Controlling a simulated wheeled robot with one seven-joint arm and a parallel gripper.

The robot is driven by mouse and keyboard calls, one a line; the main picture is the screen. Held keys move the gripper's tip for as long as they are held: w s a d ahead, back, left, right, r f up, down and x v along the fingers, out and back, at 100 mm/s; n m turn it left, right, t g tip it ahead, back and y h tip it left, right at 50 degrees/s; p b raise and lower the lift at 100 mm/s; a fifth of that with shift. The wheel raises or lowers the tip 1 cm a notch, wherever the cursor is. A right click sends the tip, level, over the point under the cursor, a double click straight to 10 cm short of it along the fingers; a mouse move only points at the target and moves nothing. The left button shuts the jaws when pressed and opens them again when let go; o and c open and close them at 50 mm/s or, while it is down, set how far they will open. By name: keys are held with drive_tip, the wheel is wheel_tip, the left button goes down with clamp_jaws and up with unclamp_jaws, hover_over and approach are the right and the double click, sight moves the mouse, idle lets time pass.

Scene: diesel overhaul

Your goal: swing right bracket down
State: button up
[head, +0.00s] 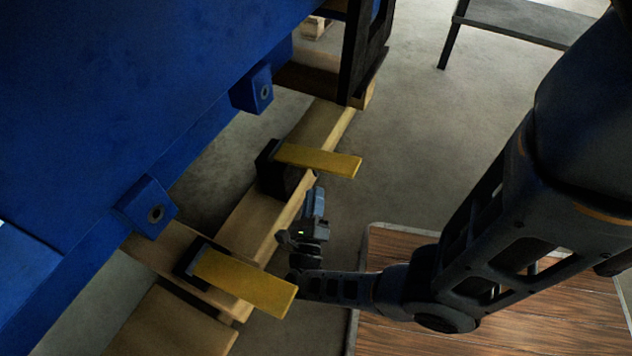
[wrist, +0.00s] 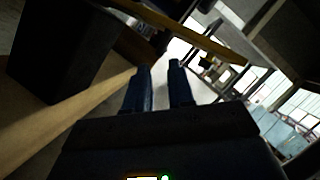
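Two yellow brackets stick out flat from dark mounts on a wooden beam. One yellow bracket (head: 325,161) is farther up and to the right in the head view; the other yellow bracket (head: 245,283) is lower and nearer. I cannot tell for certain which is the right one. My gripper (head: 317,194) is between them, just below the upper bracket in the picture. In the wrist view my gripper's two fingers (wrist: 159,72) stand apart with nothing between them. A yellow bar (wrist: 190,32), likely the upper bracket, crosses beyond the fingertips, apart from them.
A large blue engine body (head: 130,80) with two bolted lugs fills the upper left. The wooden beam (head: 235,215) runs along it. A wood-topped surface (head: 400,335) lies below my arm. A dark table (head: 520,20) stands at the top right, with open floor between.

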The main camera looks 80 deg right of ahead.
sight(315, 164)
drive_tip(key=shift+x, duration=3.9)
drive_tip(key=shift+f, duration=0.1)
clamp_jaws()
drive_tip(key=shift+s, duration=0.1)
